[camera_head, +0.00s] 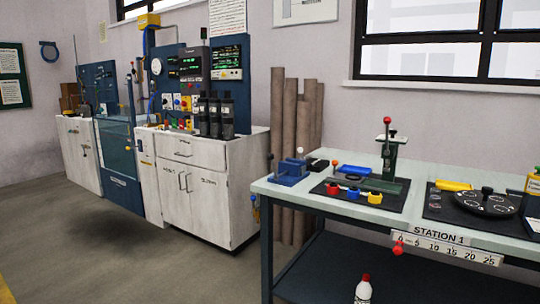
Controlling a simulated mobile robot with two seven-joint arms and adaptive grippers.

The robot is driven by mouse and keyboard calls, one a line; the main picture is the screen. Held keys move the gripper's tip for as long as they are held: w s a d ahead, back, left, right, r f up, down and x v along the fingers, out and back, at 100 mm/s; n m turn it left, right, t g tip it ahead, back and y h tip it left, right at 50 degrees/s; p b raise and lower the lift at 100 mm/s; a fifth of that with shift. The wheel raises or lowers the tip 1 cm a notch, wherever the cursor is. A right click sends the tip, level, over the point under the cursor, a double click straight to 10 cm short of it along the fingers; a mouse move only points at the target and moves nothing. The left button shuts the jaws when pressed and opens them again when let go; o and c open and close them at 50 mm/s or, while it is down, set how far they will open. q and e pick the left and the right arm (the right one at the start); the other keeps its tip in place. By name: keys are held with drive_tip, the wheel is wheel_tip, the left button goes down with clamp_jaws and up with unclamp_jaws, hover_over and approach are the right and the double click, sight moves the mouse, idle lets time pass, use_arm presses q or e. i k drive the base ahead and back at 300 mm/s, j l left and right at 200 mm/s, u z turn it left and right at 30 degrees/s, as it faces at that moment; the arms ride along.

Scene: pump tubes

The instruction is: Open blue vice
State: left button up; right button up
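A blue vice (289,174) sits at the near left corner of the station table (264,187). It has a blue body and a small pale knob or handle end on top. It is too small in view to tell how far its jaws are apart. No gripper is near it. Neither my left nor my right gripper shows in the head view.
Beside the vice, a dark mat (398,204) holds red, blue and yellow cups and a green press (390,160) with a red knob. A black round plate (487,202) is further right. White cabinets (205,195) stand at left. The floor between is clear.

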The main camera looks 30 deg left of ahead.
sight(270, 156)
drive_tip(key=i+j, duration=0.1)
drive_tip(key=j, duration=0.45)
drive_tip(key=j+u, duration=0.1)
drive_tip(key=j, duration=0.45)
drive_tip(key=i+j, duration=0.2)
drive_tip(key=j, duration=0.3)
drive_tip(key=i+j+u, duration=0.1)
drive_tip(key=j, duration=0.45)
drive_tip(key=i+j, duration=0.1)
drive_tip(key=j, duration=0.45)
drive_tip(key=i+j, duration=0.15)
drive_tip(key=j, duration=0.35)
drive_tip(key=i+j+u, duration=0.1)
drive_tip(key=j, duration=0.45)
drive_tip(key=i+j, duration=0.15)
drive_tip(key=j, duration=0.35)
drive_tip(key=u, duration=0.05)
